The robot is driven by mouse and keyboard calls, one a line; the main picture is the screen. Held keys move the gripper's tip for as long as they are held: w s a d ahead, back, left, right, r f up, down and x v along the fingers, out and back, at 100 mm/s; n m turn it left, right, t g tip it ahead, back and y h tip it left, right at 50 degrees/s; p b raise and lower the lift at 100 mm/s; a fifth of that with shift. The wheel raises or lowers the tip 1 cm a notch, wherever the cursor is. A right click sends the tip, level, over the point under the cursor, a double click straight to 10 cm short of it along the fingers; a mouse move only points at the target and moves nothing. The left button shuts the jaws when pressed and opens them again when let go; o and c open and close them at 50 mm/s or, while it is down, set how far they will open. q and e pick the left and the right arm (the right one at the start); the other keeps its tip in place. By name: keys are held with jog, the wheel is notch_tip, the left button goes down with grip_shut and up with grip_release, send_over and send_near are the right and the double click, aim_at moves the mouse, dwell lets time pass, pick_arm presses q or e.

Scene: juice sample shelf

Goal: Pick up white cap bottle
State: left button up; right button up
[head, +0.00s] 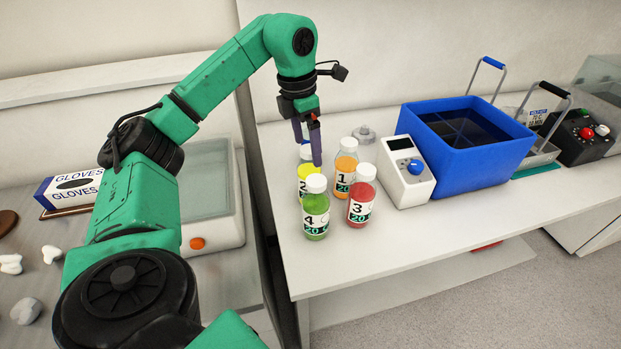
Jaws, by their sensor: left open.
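Several juice bottles with white caps stand upright in a cluster on the white table: orange bottle 1 (345,176), yellow bottle 2 (305,172), red bottle 3 (361,205) and green bottle 4 (315,217). My left gripper (307,153) is open and points down at the back left of the cluster. Green bottle 4 partly hides the lower part of bottle 2. My right gripper is not in view.
A white device with a blue knob (404,181) and a blue tub (466,151) stand right of the bottles. A small grey object (364,134) lies behind them. A glove box (70,190) is at left. The table front is clear.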

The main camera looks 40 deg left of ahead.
aim_at(311, 166)
pick_arm(q)
jog(key=f, duration=0.2)
jog(key=f+p, duration=0.1)
jog(key=f, duration=0.3)
jog(key=shift+w+d+f, duration=0.1)
jog(key=shift+w+d, duration=0.05)
jog(key=shift+d, duration=0.2)
jog(key=shift+w+f, duration=0.1)
jog(key=shift+f, duration=0.15)
jog(key=shift+a, duration=0.1)
jog(key=c, duration=0.8)
jog(key=shift+r, duration=0.1)
grip_shut()
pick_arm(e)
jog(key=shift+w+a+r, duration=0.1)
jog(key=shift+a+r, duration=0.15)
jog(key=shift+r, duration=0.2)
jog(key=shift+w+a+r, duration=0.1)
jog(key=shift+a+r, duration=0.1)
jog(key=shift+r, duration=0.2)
